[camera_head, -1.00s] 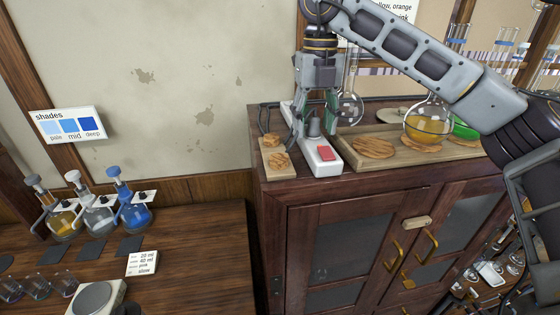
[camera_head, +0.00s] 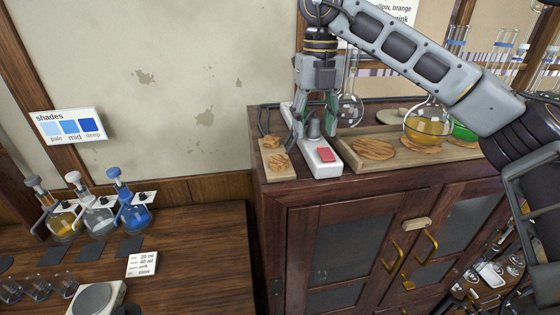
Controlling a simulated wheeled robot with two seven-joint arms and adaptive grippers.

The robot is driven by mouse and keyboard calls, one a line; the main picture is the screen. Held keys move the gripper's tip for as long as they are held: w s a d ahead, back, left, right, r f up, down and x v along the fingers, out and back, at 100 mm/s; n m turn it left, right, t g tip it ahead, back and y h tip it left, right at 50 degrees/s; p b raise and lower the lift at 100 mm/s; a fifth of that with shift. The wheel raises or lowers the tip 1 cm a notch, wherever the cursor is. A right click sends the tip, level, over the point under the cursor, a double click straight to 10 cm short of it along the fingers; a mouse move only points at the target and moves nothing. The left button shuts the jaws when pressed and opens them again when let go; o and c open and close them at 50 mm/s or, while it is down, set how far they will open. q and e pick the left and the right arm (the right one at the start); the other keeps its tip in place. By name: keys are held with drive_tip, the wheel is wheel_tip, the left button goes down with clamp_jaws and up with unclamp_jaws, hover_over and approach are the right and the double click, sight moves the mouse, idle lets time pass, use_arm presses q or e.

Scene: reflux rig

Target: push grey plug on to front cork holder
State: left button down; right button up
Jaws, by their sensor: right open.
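A grey plug (camera_head: 314,129) stands on the white power strip (camera_head: 323,170) with a red switch, on top of the wooden cabinet. My right gripper (camera_head: 315,134) points down from above with its fingers apart, one on each side of the plug. I cannot tell whether a finger touches it. A small wooden board left of the strip carries two cork holders. The front cork holder (camera_head: 279,161) is nearer to me, and the back one (camera_head: 270,141) is behind it. Both look empty. My left gripper is not in view.
A wooden tray (camera_head: 350,152) right of the strip holds cork rings and a round flask (camera_head: 428,124) of yellow liquid. An empty glass flask (camera_head: 349,108) is close behind my gripper. Stoppered flasks (camera_head: 134,214) stand on the lower bench at left.

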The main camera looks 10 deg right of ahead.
sight(314, 119)
clamp_jaws()
idle(0.3)
drive_tip(key=shift+r, duration=0.2)
drive_tip(key=shift+r+p, duration=0.35)
drive_tip(key=shift+p, duration=0.15)
drive_tip(key=shift+r+p, duration=2.4)
drive_tip(key=shift+r, duration=0.05)
